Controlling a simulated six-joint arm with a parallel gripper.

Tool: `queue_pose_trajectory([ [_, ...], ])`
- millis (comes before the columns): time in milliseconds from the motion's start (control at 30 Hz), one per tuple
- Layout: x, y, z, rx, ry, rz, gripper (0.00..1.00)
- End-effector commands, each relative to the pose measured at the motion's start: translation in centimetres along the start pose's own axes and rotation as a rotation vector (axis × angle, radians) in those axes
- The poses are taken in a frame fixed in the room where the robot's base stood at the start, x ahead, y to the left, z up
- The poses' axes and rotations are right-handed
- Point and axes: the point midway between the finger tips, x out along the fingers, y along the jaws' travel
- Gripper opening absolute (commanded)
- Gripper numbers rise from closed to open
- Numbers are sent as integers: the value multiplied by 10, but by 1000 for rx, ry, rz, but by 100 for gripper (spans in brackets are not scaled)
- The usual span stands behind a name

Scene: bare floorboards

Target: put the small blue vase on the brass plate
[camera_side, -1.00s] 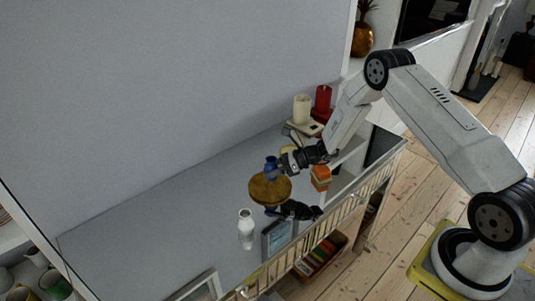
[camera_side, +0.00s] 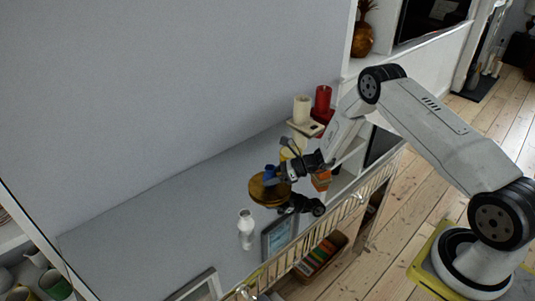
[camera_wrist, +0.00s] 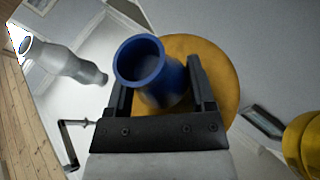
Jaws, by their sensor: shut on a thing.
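The small blue vase (camera_wrist: 155,75) is between the two fingers of my gripper (camera_wrist: 158,92) in the wrist view, its open mouth toward the camera. In the side view, the vase (camera_side: 269,171) shows at the tip of my gripper (camera_side: 277,174), over the round brass plate (camera_side: 262,194). My gripper is shut on the vase. The brass plate (camera_wrist: 215,62) appears behind and around the vase in the wrist view. The vase's base is hidden, so I cannot tell whether it touches the plate.
A white bottle-shaped vase (camera_side: 246,228) stands left of the plate, with a picture frame (camera_side: 276,238) nearby. A dark object (camera_side: 301,205) lies close in front of the plate. Cream (camera_side: 301,110) and red (camera_side: 322,100) candles stand behind. The shelf's left part is clear.

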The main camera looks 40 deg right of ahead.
Motion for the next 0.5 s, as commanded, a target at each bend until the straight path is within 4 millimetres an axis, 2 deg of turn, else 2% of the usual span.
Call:
queue_pose_trajectory([
  [100, 1, -1, -2, 0, -1, 0, 4],
  [133, 1, 0, -3, 0, 0, 0, 73],
  [200, 1, 0, -2, 0, 0, 0, 95],
  [233, 1, 0, -2, 0, 0, 0, 100],
  [500, 1, 0, -2, 0, 0, 0, 100],
])
